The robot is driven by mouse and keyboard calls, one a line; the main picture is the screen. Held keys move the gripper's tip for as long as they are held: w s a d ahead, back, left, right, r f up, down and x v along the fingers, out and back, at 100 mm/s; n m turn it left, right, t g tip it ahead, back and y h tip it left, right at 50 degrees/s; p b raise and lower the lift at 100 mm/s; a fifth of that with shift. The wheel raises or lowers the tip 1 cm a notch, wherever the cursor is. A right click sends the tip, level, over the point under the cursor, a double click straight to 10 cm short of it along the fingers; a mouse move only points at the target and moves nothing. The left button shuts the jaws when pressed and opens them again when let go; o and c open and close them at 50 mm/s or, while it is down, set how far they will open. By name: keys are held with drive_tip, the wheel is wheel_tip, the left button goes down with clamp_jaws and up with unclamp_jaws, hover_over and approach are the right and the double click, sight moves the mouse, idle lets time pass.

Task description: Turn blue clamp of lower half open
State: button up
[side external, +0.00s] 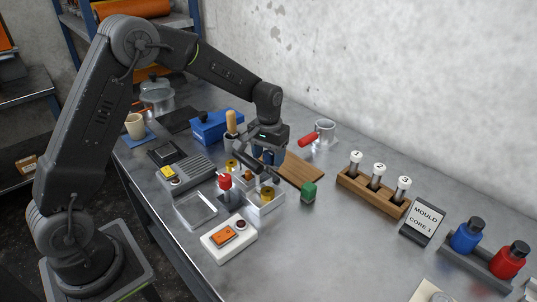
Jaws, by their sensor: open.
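My gripper (268,163) is open and points down over the middle of the bench, just behind a small pale fixture. Blue parts (279,157) show close to my gripper; I cannot tell whether they are the blue clamp or touch my fingers. The pale fixture (265,207) holds gold-coloured round pieces (267,192) and may be the lower half. A red-topped part (224,182) stands at its left, and a green-topped block (309,191) stands to its right. The clamp's angle is too small and hidden to tell.
A wooden board (303,170) lies behind the fixture. A wooden rack (372,193) with numbered vials, a sign (423,219) and blue and red bottles (467,235) stand to the right. Bench space in front of the rack is clear.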

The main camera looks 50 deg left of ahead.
sight(268, 153)
wheel_tip(268, 153, up, 14)
idle(0.6)
